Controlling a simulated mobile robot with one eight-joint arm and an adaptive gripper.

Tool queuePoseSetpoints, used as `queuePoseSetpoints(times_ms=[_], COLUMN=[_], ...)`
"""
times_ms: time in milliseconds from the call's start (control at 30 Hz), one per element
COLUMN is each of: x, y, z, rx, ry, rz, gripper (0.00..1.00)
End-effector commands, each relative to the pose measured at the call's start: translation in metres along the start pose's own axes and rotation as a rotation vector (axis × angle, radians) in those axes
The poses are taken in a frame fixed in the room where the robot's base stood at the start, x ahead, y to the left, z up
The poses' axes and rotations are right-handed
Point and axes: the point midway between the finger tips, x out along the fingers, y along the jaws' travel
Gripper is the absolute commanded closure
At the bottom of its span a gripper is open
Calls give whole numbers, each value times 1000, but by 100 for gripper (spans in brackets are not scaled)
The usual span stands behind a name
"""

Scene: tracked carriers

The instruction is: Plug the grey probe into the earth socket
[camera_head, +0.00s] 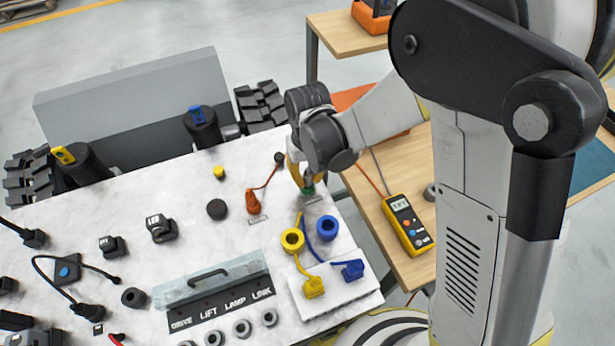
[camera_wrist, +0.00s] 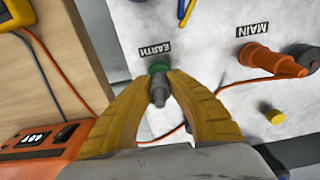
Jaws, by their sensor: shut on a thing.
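My gripper (camera_wrist: 160,105) has its yellow fingers shut on the grey probe (camera_wrist: 157,90), which shows between the fingertips in the wrist view. The probe's end is at the green ring of the earth socket (camera_wrist: 158,67), beside the EARTH label (camera_wrist: 153,49). I cannot tell how deep the probe sits, or whether it is inside the ring. In the head view my gripper (camera_head: 302,175) is over the white panel's right part, with the green socket (camera_head: 308,190) just below it. The probe is hidden there. The yellow meter (camera_head: 408,222) lies on the wooden bench, with orange and grey leads.
An orange plug (camera_head: 253,203) stands by the MAIN label (camera_wrist: 252,28), its orange lead running to the upper right. A yellow cap (camera_head: 219,172) and a black round knob (camera_head: 217,209) stand nearby. Yellow (camera_head: 292,239) and blue (camera_head: 327,228) ring sockets with cables lie just below the earth socket.

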Motion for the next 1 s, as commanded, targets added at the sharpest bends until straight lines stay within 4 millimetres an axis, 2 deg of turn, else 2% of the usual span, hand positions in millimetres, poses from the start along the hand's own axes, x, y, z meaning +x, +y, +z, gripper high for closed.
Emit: queuePoseSetpoints(times_ms=[833, 867, 900, 933, 1000], x=[7, 7, 6, 6, 6], y=[0, 0, 0, 0, 0], z=[0, 0, 0, 0, 0], rx=[0, 0, 0, 0, 0], ry=[0, 0, 0, 0, 0], rz=[0, 0, 0, 0, 0], gripper=[100, 79, 67, 59, 59])
